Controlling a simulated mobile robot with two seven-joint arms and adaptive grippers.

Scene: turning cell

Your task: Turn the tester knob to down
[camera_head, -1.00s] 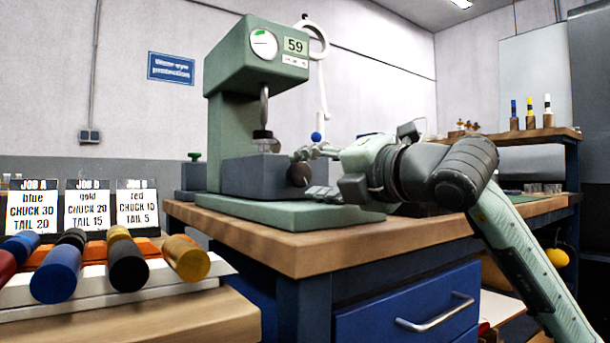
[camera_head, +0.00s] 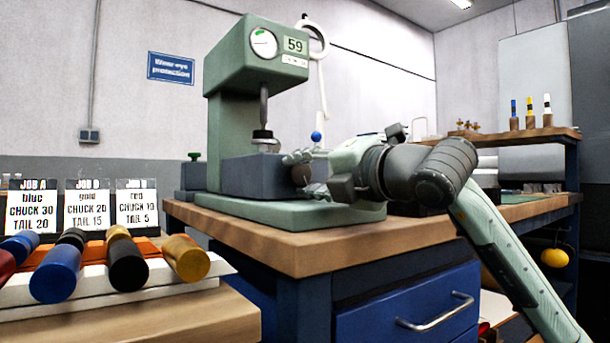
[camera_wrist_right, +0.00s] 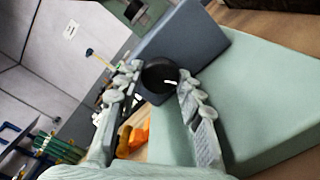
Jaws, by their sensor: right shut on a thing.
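The green tester (camera_head: 228,140) stands on the wooden bench, with a dial and a display reading 59 on its head. Its dark round knob (camera_head: 300,174) is on the side of the grey block (camera_head: 250,176) above the green base. My right gripper (camera_head: 306,174) is at the knob, its fingers on either side and partly hiding it. In the right wrist view the black knob (camera_wrist_right: 159,75) with a white mark sits between the fingertips of my right gripper (camera_wrist_right: 160,84), which is shut on it. My left gripper is in neither view.
The workbench (camera_head: 300,245) has a blue drawer (camera_head: 410,308) below. At the left, a rack (camera_head: 80,295) holds coloured cylinders, with several job cards behind it. A side shelf (camera_head: 530,135) with small pegs stands at the right.

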